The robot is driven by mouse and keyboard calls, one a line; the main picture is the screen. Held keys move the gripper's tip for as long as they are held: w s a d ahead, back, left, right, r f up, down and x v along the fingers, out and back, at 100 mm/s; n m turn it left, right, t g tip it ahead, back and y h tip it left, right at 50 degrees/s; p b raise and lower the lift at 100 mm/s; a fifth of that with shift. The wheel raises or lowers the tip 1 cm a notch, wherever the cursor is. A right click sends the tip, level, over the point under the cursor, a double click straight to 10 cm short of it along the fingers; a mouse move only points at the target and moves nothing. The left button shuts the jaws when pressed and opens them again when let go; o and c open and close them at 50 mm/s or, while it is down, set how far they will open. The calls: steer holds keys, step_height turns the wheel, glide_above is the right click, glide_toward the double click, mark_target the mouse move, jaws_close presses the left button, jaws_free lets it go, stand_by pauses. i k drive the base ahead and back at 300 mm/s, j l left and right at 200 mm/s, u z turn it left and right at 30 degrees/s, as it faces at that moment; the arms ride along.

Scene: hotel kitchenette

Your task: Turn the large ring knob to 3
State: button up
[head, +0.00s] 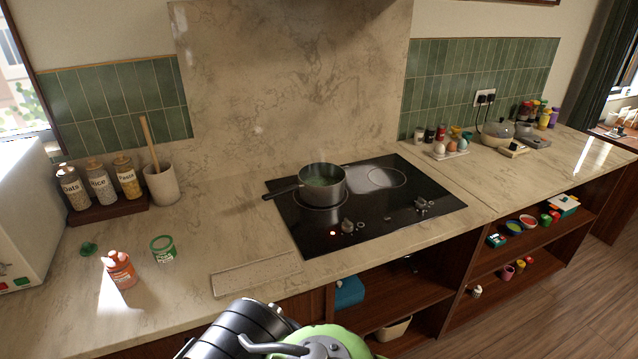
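A black glass cooktop (395,218) is set into the stone counter. A pair of small knobs (349,226) stands at its front left, beside a lit red light (332,233). Another pair of knobs (423,206) stands at its front right. They are too small here to tell which belongs to the large ring, and no numbers can be read. A grey pot (324,187) with greenish contents sits on the left ring, its handle pointing left. My arm shows at the bottom centre, in front of the counter edge and well short of the knobs. My gripper's fingers do not show.
A flat board (254,277) lies on the counter front, left of the cooktop. An egg tray (446,151) is behind right. Open shelves are below.

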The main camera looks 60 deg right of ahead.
mark_target(347, 226)
steer(key=l+z, duration=0.15)
steer(key=z, duration=2.15)
steer(key=k+l, duration=0.05)
steer(key=l, duration=0.05)
